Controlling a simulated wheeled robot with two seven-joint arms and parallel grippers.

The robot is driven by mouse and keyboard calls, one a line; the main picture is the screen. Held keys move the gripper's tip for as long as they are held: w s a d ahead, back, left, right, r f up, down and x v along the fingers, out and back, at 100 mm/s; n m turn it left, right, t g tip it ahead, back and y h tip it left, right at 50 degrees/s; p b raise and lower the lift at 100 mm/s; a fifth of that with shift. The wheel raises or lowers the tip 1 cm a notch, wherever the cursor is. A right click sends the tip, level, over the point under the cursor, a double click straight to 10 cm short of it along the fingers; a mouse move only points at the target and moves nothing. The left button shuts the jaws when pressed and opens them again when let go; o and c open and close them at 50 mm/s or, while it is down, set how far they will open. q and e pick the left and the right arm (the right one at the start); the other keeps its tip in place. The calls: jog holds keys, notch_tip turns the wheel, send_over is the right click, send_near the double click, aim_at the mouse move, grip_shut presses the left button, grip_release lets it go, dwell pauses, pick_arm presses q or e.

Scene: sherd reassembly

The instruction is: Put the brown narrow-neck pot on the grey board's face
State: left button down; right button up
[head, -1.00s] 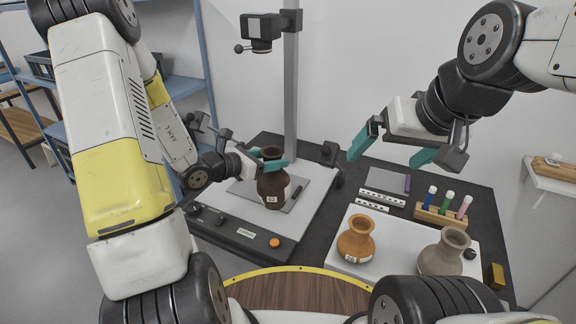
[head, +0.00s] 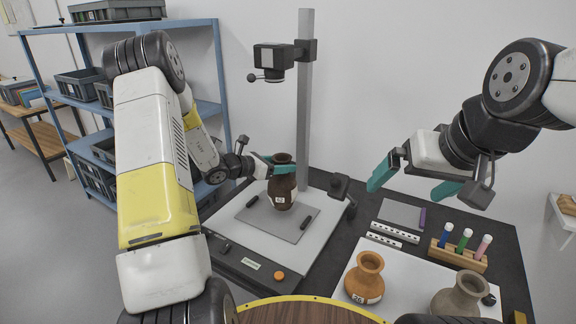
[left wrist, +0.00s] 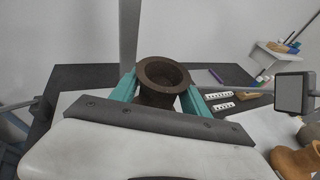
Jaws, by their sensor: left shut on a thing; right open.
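The brown narrow-neck pot (head: 283,190) is upright, with a white label on its side. My left gripper (head: 279,166) is shut on its neck, one teal finger on each side. The left wrist view shows the pot's round dark mouth (left wrist: 164,75) between the fingers. The grey board (head: 276,225) lies flat on the pale copy-stand base below the pot. The pot appears over the board's back part; I cannot tell whether its foot touches. My right gripper (head: 408,187) is open and empty, above the table to the right.
The stand's column (head: 305,100) and camera head (head: 273,60) rise behind the pot. Small dark bars (head: 307,217) lie on the board. An orange pot (head: 365,280) and a grey-brown pot (head: 460,297) stand on a white mat at right, near a tube rack (head: 458,254).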

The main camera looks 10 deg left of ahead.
pick_arm(q)
jog(key=shift+w+a, duration=0.2)
jog(key=shift+w, duration=0.45)
jog(key=shift+w+a, duration=0.2)
jog(key=shift+w, duration=0.45)
jog(key=shift+s+f, duration=0.1)
jog(key=shift+f, duration=1.8)
jog(key=c, duration=0.5)
grip_release()
